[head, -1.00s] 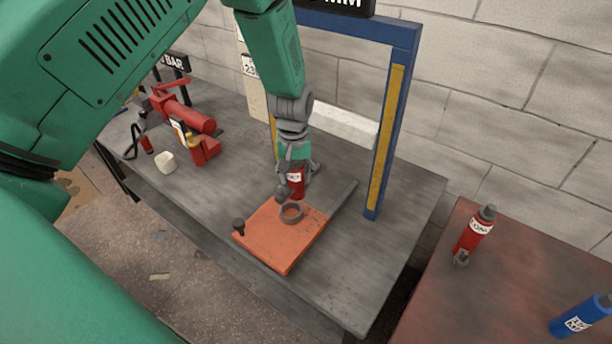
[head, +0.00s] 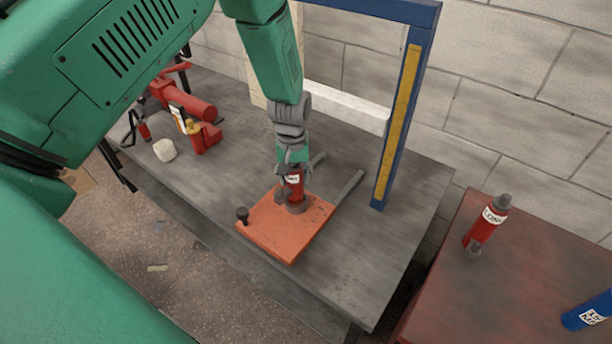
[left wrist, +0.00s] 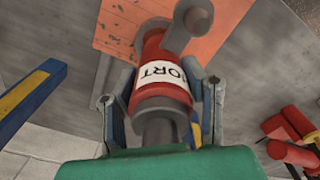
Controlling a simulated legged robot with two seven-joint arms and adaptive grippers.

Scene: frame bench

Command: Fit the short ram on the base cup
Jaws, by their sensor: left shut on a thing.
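The short ram (head: 295,190) is a red cylinder with a white label, partly readable as "ORT" in the left wrist view (left wrist: 160,72). My left gripper (head: 288,178) is shut on it, with a finger on each side in the left wrist view (left wrist: 160,90). My right gripper is not in view.
The orange plate has a dark knob (head: 242,214) and lies on the grey bench (head: 350,270) before a blue frame (head: 405,110). A red side table (head: 480,270) holds a long red ram (head: 484,228) and blue cylinder (head: 590,312).

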